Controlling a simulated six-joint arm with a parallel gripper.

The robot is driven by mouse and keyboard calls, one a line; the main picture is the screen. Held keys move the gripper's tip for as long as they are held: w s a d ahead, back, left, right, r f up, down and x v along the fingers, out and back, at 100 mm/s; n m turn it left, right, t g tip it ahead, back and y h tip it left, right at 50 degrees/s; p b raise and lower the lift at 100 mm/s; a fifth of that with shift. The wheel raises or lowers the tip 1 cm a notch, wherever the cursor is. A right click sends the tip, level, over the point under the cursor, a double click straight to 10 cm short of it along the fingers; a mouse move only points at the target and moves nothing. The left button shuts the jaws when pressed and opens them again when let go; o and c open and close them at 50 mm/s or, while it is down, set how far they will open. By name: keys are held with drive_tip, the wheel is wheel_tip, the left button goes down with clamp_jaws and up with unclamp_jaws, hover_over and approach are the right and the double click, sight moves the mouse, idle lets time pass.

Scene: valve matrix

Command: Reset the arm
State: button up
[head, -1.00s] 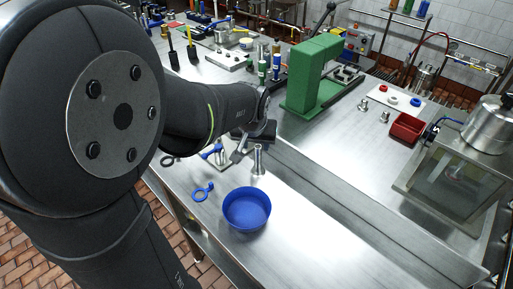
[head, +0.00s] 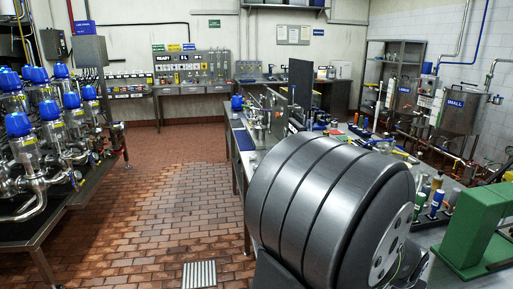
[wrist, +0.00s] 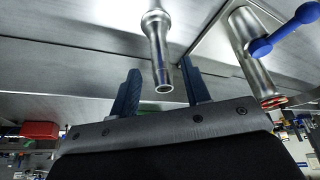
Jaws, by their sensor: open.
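My gripper (wrist: 162,88) shows in the wrist view with its two dark fingers apart. A steel tapered pipe piece (wrist: 156,40) stands on the metal bench (wrist: 60,55), and its open end shows between the fingers in the picture. Both fingers look clear of it; its exact depth from them I cannot tell. In the head view my arm fills the lower middle, and my gripper is not visible there.
A steel tube with a blue-handled valve (wrist: 262,60) stands close to the right of the fingers. A red bin (wrist: 40,130) is at lower left. In the head view a green press frame (head: 475,230) stands right of my arm; blue-topped valves (head: 45,130) are at left.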

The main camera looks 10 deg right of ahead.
drive_tip(key=x, duration=0.6)
drive_tip(key=shift+f, duration=0.1)
idle(0.3)
drive_tip(key=v, duration=1.2)
drive_tip(key=x, duration=1.2)
drive_tip(key=shift+f, duration=0.25)
wheel_tip(320, 180, up, 4)
drive_tip(key=shift+r, duration=0.25)
drive_tip(key=shift+s+r, duration=0.4)
drive_tip(key=shift+s, duration=0.05)
